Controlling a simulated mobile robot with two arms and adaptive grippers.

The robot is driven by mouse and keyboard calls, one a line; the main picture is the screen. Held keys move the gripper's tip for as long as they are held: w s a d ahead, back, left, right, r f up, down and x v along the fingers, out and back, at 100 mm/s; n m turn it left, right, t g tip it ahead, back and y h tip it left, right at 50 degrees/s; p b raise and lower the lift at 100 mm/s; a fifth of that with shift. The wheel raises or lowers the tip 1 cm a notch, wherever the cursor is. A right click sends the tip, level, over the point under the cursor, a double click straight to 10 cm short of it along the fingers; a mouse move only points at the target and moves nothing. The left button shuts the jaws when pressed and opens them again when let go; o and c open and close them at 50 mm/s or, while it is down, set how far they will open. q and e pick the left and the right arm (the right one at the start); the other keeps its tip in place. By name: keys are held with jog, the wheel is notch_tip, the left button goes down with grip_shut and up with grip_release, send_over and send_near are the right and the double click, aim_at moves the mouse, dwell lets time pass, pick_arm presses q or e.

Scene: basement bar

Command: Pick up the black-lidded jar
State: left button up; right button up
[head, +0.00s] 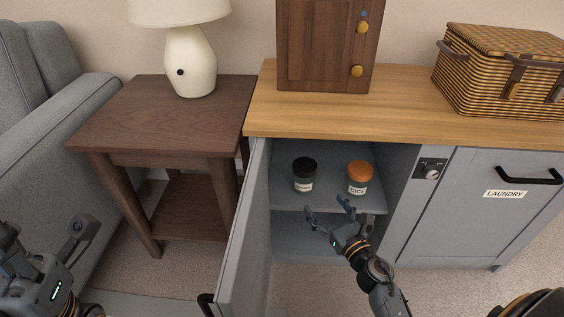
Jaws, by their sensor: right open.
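The black-lidded jar (304,175) stands upright on the shelf inside the open grey cabinet, dark with a white label. A jar with an orange lid (359,178) and a label reading "RICE" stands to its right on the same shelf. My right gripper (328,212) is open and empty, in front of the shelf edge, below and between the two jars, apart from both. My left gripper (72,240) is at the lower left, far from the jars; its fingers show only partly and I cannot tell its state.
The cabinet door (243,235) stands open left of the shelf (330,205). A wooden side table (165,112) with a lamp (190,62) stands further left, beside a grey armchair (50,100). A wooden box (325,45) and wicker basket (500,70) sit on the countertop (400,105).

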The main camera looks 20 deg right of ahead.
aim_at(308, 182)
jog(key=w, duration=0.8)
jog(key=shift+a+f+b, duration=0.1)
jog(key=shift+b, duration=0.3)
jog(key=shift+w+b, duration=0.65)
jog(key=shift+w, duration=2.1)
jog(key=c, duration=1.4)
